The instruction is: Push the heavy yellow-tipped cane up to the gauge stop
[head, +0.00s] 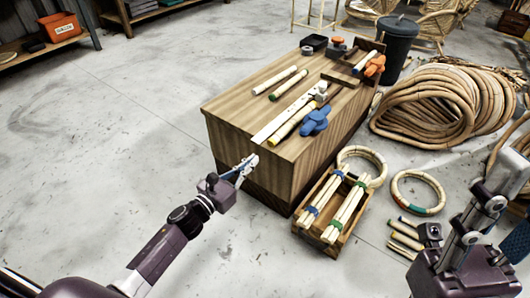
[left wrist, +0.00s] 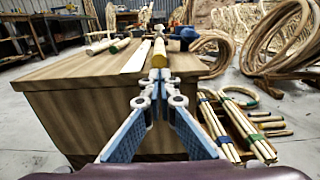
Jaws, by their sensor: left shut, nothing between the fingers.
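The yellow-tipped cane (head: 292,125) lies on the wooden workbench, alongside a pale gauge strip (head: 272,125). Its yellow end (left wrist: 159,60) faces me at the near edge in the left wrist view. A pale block (head: 321,90), seemingly the gauge stop, sits by the cane's far end; whether they touch I cannot tell. My left gripper (head: 252,161) is shut and empty just off the bench's near edge. In the left wrist view its fingertips (left wrist: 159,78) line up with the yellow end, with any gap between them unclear.
A blue clamp-like piece (head: 315,121) sits right of the cane. Two pale canes (head: 282,83) lie to the left. A wooden crate (head: 330,234) with banded canes, rattan rings (head: 418,192) and a large coil (head: 440,105) occupy the right floor. The left floor is clear.

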